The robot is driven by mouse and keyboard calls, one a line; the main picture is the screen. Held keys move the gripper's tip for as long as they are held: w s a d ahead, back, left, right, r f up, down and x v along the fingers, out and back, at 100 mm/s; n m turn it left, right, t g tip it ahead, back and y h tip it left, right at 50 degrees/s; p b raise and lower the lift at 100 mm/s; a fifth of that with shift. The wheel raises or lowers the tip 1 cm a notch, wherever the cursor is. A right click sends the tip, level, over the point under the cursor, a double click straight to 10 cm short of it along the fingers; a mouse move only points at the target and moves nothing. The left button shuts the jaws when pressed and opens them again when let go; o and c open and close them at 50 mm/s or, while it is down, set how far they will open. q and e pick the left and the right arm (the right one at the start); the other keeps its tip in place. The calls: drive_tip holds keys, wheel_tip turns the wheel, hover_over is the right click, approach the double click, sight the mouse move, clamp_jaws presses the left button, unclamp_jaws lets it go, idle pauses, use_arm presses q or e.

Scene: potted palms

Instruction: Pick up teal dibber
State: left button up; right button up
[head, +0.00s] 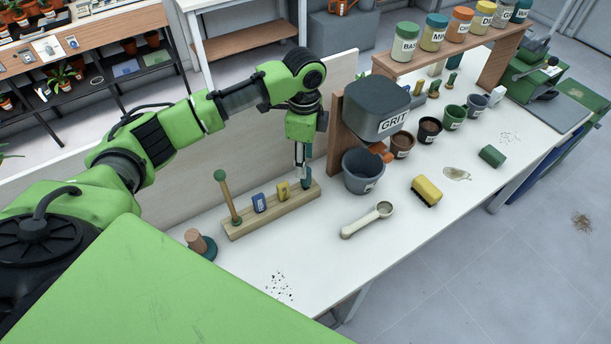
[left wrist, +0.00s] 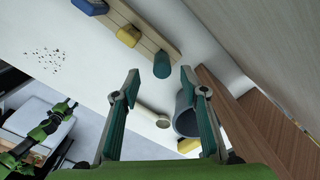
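The teal dibber (left wrist: 162,65) shows in the left wrist view as a short rounded teal end at one end of the wooden rack (left wrist: 146,34). In the head view the rack (head: 236,230) lies along the back board, and the dibber's end of it is largely hidden by my left gripper. My left gripper (head: 303,176) points down over that end of the rack. In the left wrist view its teal-padded fingers (left wrist: 160,74) are open and apart, with the dibber seen between the tips and nothing gripped. My right gripper is not in view.
The rack also holds a green-knobbed stick (head: 226,195), a blue block (head: 259,203) and a yellow block (head: 282,190). A dark GRIT hopper (head: 374,105) on a wooden stand and a grey pot (head: 362,172) stand close right. A cream scoop (head: 366,220) and yellow brush (head: 426,191) lie in front.

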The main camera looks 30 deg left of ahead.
sight(306, 182)
use_arm(q)
wheel_tip(306, 182, down, 2)
drive_tip(key=shift+w+d+f+p, duration=0.1)
drive_tip(key=shift+d+p, duration=0.05)
drive_tip(key=shift+p, duration=0.45)
wheel_tip(306, 182, down, 3)
drive_tip(key=shift+w+f+p, duration=0.1)
drive_tip(key=shift+p, duration=0.3)
drive_tip(key=shift+f, duration=0.15)
drive_tip(key=c, duration=1.1)
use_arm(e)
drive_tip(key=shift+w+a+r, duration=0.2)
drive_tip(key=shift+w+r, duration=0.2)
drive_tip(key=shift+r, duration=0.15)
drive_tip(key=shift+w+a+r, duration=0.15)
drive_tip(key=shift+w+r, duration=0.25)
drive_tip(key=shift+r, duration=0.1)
